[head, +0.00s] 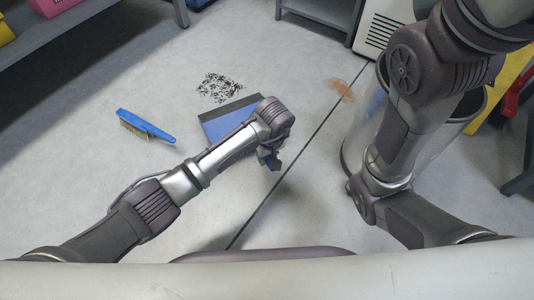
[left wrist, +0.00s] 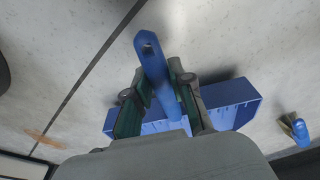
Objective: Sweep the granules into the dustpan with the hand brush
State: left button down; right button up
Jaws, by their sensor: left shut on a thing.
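The blue dustpan (head: 222,124) lies on the floor, its dark front edge facing the granules, partly hidden by my left arm. My left gripper (head: 270,157) is at its near right end. In the left wrist view the gripper's fingers (left wrist: 160,98) are shut on the dustpan's blue handle (left wrist: 152,58), with the pan body (left wrist: 232,104) beyond. The black granules (head: 219,87) lie in a loose patch just past the dustpan. The hand brush (head: 146,125), blue with pale bristles, lies left of the dustpan; it also shows in the left wrist view (left wrist: 301,132). My right gripper is out of view.
A large greyish bin (head: 350,152) stands at the right, partly behind my right arm. A brown stain (head: 342,90) marks the floor near a dark floor seam. A grey shelf (head: 60,28) is at upper left, a white appliance (head: 384,25) at upper right. Floor around the brush is clear.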

pick_arm(q)
jog(key=shift+f+b, duration=0.7)
jog(key=shift+f, duration=0.45)
dwell(0.4)
jog(key=c, duration=0.9)
grip_release()
jog(key=r, duration=0.3)
jog(key=s+r, duration=0.1)
jog(key=r, duration=0.6)
jog(key=shift+s+d+r, duration=0.15)
jog(key=shift+d+r, duration=0.2)
jog(key=shift+s+r, duration=0.15)
jog(key=shift+r, duration=0.45)
jog(key=shift+s, duration=0.1)
